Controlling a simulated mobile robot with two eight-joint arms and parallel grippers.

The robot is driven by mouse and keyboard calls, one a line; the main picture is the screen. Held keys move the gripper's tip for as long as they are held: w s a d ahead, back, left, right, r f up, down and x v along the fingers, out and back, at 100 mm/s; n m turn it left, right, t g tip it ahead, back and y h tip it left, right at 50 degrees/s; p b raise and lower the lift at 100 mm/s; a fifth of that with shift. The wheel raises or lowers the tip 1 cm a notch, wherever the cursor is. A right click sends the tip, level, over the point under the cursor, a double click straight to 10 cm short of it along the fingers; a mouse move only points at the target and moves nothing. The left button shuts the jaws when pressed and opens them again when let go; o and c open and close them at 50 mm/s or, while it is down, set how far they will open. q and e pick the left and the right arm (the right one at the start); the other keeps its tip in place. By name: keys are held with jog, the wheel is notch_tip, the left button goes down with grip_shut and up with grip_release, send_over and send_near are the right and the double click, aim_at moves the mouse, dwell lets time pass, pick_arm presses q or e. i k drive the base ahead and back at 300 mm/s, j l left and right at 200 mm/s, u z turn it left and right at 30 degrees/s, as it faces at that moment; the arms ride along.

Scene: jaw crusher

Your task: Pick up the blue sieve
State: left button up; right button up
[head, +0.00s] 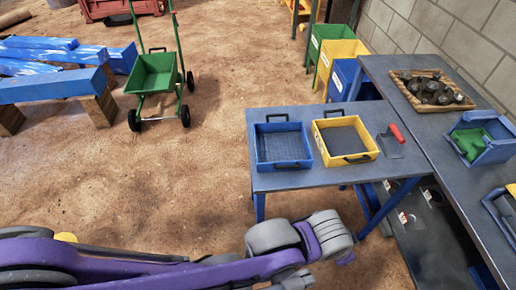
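The blue sieve (283,144) is a square blue tray with a dark mesh floor and black handles at its back and front. It sits flat at the left end of the grey table, left of the yellow sieve (345,140). My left arm comes in from the lower left. Its purple and grey end (318,238) is in front of the table, apart from the blue sieve. I cannot make out its fingers. My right gripper is not in view.
The grey table (330,178) also holds a red-handled scoop (392,142). A longer bench (447,165) at right carries a tray of rocks (432,90) and a blue box (481,140). A green cart (155,75) stands on open sandy ground at left.

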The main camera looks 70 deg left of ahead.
aim_at(287, 126)
jog(key=u, duration=0.4)
jog(key=j+u, duration=0.1)
jog(key=u, duration=0.75)
jog(key=j+u, duration=0.15)
jog(key=u, duration=0.7)
jog(key=i+j+z, duration=0.1)
jog(key=i+j, duration=0.15)
jog(key=i, duration=0.25)
